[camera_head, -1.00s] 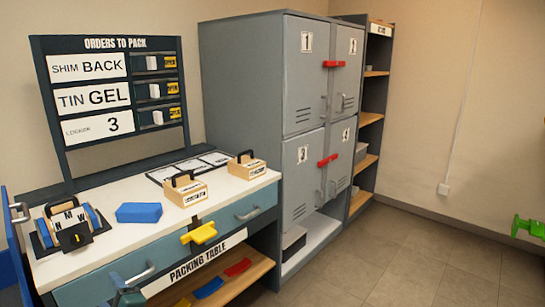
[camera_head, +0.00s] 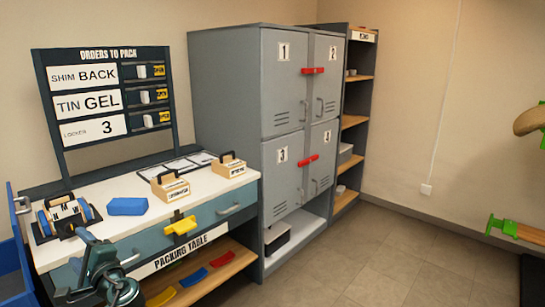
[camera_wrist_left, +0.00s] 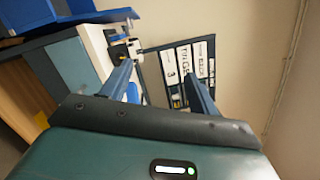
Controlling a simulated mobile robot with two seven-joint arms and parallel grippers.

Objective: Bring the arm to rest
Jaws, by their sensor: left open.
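My left gripper (camera_head: 98,262) shows at the lower left of the head view, dark teal, in front of the packing table (camera_head: 100,202) and over its front edge. In the left wrist view the two fingers of my left gripper (camera_wrist_left: 158,72) are spread apart with nothing between them. The table and order board (camera_wrist_left: 187,68) show beyond the fingers. My right gripper is not in view.
A lettered dial device (camera_head: 62,212), a blue block (camera_head: 127,206) and two handled boxes (camera_head: 170,188) (camera_head: 230,167) are on the table. Grey lockers (camera_head: 230,85) and a shelf unit (camera_head: 353,130) stand right. Green brackets (camera_head: 503,226) show far right. The floor (camera_head: 400,255) between is clear.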

